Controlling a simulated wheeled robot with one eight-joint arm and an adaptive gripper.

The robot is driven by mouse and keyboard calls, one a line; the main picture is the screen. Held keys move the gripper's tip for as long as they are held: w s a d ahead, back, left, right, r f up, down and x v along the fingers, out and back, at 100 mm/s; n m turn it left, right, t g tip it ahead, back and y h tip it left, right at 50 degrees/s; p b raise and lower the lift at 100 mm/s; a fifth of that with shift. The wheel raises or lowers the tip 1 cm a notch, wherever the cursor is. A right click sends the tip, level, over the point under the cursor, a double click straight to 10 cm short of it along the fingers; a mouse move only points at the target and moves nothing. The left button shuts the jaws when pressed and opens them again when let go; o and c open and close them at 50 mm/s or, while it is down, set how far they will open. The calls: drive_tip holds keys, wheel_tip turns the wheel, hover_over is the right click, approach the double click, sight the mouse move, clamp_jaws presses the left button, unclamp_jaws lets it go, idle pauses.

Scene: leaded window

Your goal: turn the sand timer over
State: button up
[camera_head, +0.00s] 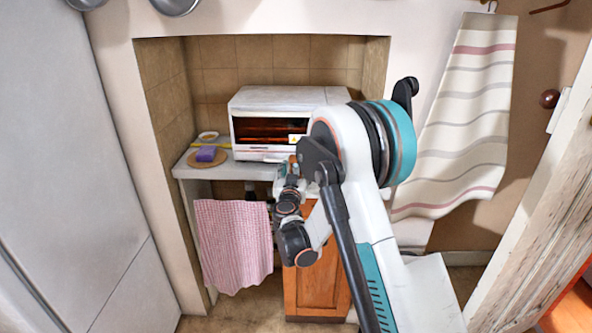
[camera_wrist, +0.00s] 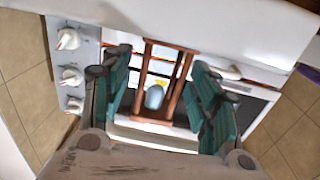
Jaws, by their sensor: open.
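The sand timer (camera_wrist: 155,96) has a reddish-brown wooden frame and a glass bulb with grey-blue filling. In the wrist view it lies between the two green-padded fingers of my gripper (camera_wrist: 160,62). The gripper is open, with a gap visible between the timer and each pad. In the head view my gripper (camera_head: 283,182) is low at the counter's front edge, before the oven, and my arm hides much around it. A small part of the timer (camera_head: 293,164) seems to show there.
A white toaster oven (camera_head: 270,102) stands close behind; its knobs (camera_wrist: 70,75) show in the wrist view. A checked cloth (camera_head: 232,240) hangs in front.

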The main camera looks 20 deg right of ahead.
drive_tip(key=v, duration=1.1)
drive_tip(key=s+a+r+n+y, duration=0.3)
drive_tip(key=s+a+r+y, duration=0.15)
drive_tip(key=r, duration=0.45)
drive_tip(key=s+a+r+n+y, duration=0.3)
drive_tip(key=s+r+y, duration=0.15)
drive_tip(key=r, duration=0.35)
drive_tip(key=s+d+f+g+h, duration=0.1)
drive_tip(key=s+d+f+g, duration=0.2)
drive_tip(key=s, duration=0.6)
drive_tip(key=s+d+f+m+g, duration=0.1)
drive_tip(key=s+d+f+g, duration=0.1)
drive_tip(key=s, duration=0.8)
drive_tip(key=s+d+f+g+h, duration=0.1)
drive_tip(key=s+d+f+g, duration=0.2)
drive_tip(key=s, duration=0.7)
wheel_tip(320, 180, down, 2)
drive_tip(key=shift+d+f+m+g+h, duration=0.15)
drive_tip(key=shift+d+m+g+h, duration=0.2)
drive_tip(key=shift+g, duration=0.55)
